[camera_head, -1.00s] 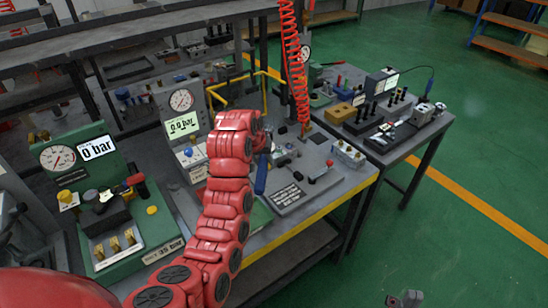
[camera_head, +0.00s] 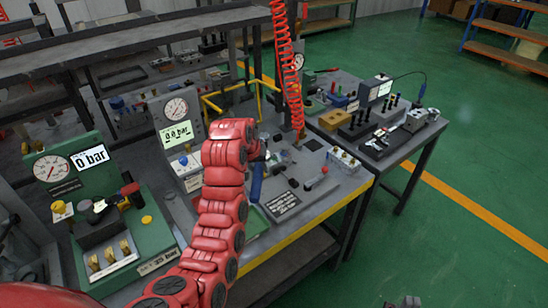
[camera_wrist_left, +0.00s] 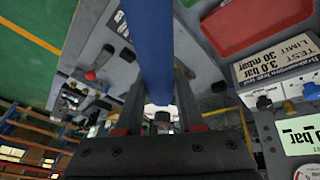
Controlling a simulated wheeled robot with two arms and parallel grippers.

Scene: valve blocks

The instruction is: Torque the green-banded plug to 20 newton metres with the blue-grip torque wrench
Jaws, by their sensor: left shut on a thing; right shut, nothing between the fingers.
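The blue-grip torque wrench (camera_head: 257,180) shows as a blue handle just right of my red left arm; its blue grip also fills the upper middle of the left wrist view (camera_wrist_left: 148,45). My left gripper (camera_head: 262,152) is mostly hidden behind the arm's end; the left wrist view shows its fingers (camera_wrist_left: 160,108) on either side of the blue grip, shut on it. The wrench's head is not clear. I cannot make out a green band on any plug. Only a bit of my right gripper (camera_head: 408,302) shows at the bottom edge, shut and away from the bench.
A pale block with several fittings (camera_head: 343,160) and a dark label plate (camera_head: 283,203) sit on the bench. A red coiled hose (camera_head: 287,50) hangs above it. A green gauge station (camera_head: 120,240) stands left. A red tray (camera_wrist_left: 255,22) shows in the wrist view.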

